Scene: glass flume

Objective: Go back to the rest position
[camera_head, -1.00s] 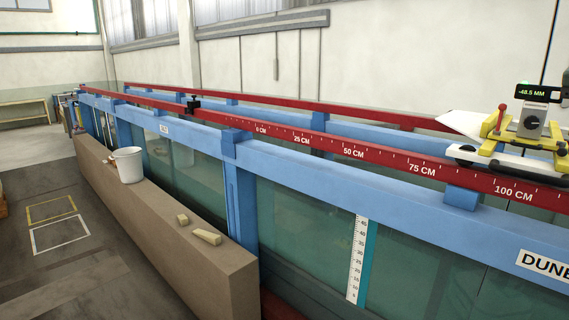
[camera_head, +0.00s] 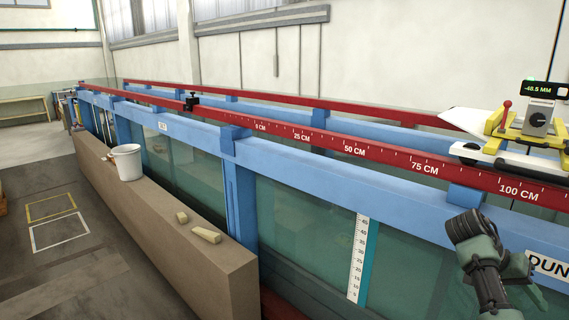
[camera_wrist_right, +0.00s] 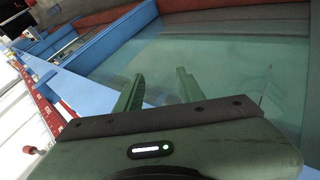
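Greenish glass lies beyond the fingertips. My left gripper is out of view. The glass flume (camera_head: 300,225) has blue beams and red rails marked in centimetres. A yellow and white carriage (camera_head: 535,130) with a display reading -48.5 MM sits on the rails at the right.
A low tan wall (camera_head: 150,215) runs along the flume. A black clamp (camera_head: 191,103) sits on the near rail. The floor (camera_head: 90,280) at left is clear, with yellow and white marked outlines.

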